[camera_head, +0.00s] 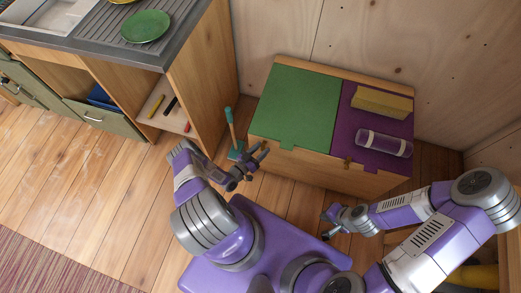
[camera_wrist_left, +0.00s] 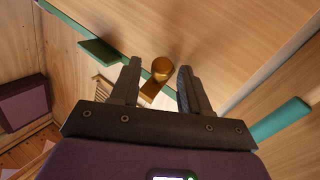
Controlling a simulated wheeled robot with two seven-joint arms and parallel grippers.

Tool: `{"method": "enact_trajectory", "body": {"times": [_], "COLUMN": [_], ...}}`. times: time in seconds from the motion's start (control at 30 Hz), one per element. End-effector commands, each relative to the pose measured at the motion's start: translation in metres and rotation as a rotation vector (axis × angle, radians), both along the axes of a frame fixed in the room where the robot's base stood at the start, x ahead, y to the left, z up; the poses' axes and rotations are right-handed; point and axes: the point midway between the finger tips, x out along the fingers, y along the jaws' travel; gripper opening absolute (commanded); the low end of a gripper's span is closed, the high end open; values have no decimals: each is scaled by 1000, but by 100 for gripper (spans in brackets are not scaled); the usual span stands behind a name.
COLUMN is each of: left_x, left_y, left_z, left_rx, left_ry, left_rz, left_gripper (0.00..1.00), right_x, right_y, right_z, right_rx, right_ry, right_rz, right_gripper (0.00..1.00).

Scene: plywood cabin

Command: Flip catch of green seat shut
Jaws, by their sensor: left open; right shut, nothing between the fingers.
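The green seat (camera_head: 294,105) lies flat as the left lid of the wooden bench box (camera_head: 310,168). Its brass catch (camera_wrist_left: 160,72) shows in the left wrist view, at the edge by a thin green strip, with a round knob and a tongue slanting down-left. My left gripper (camera_head: 263,151) is open at the front of the box, below the green seat's front edge. In the wrist view its fingers (camera_wrist_left: 157,85) stand on either side of the catch; I cannot tell whether they touch it. My right gripper (camera_head: 326,224) is shut and empty, low in front of the box.
The purple seat (camera_head: 347,135) beside the green one bears a yellow block (camera_head: 382,102) and a purple roll (camera_head: 384,143); its own brass catch (camera_head: 347,163) is at the front. A teal-handled brush (camera_head: 230,124) stands left of my left gripper, by the kitchen cabinet (camera_head: 203,70).

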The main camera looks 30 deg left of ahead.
Motion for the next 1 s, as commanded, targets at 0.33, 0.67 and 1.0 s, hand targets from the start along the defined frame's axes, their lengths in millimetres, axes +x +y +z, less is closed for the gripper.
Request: {"method": "enact_trajectory", "body": {"times": [0.33, 0.67, 1.0], "left_x": [0, 0, 1], "left_y": [0, -1, -2], "left_z": [0, 3, 16], "left_rx": [0, -5, -47], "left_ry": [0, 17, 193], "left_rz": [-1, -4, -9], "left_gripper": [0, 0, 0], "right_x": [0, 0, 0], "right_y": [0, 0, 0], "right_z": [0, 3, 27], "right_rx": [0, 0, 0], "right_ry": [0, 0, 0], "right_rz": [0, 0, 0], "right_gripper": [0, 0, 0]}}
